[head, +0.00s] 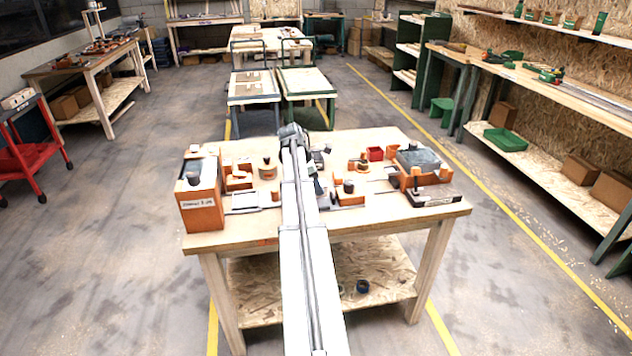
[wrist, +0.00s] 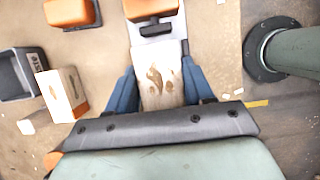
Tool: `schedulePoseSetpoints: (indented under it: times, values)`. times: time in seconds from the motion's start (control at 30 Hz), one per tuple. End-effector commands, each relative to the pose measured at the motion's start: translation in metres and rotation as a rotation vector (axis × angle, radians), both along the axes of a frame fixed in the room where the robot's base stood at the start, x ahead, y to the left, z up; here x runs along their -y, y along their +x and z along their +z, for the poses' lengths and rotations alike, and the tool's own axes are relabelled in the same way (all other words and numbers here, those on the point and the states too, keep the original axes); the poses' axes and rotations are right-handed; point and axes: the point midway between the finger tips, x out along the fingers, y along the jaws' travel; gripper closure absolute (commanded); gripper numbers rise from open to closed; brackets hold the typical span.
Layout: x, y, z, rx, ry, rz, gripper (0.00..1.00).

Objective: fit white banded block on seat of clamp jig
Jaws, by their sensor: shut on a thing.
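My gripper (wrist: 160,84) has its blue fingers on both sides of a whitish block (wrist: 160,88) with brown marks and is shut on it. I take this to be the white banded block, though I cannot make out a band. Just beyond the block in the wrist view is an orange and black fixture (wrist: 152,12) with a grey part, perhaps the clamp jig. I cannot tell whether the block touches it. In the head view my arm hides much of the table's middle, and the held block is not clear there.
The wooden table (head: 250,238) carries a large orange box (head: 201,212) at left, an orange fixture with a black knob (head: 348,193), a red bin (head: 375,153) and a grey-topped orange fixture (head: 418,160) at right. A white and orange box (wrist: 64,92) lies left of my gripper.

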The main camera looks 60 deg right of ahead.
Motion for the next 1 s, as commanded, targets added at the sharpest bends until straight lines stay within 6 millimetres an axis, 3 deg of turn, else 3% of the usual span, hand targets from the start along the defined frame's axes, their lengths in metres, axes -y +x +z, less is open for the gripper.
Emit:
schedulePoseSetpoints:
  times: [0.6, 1.0]
  values:
    - [0.000, 0.000, -0.034, 0.001, -0.001, -0.001, 0.80]
    - [0.000, 0.000, -0.041, 0.001, -0.001, -0.001, 0.80]
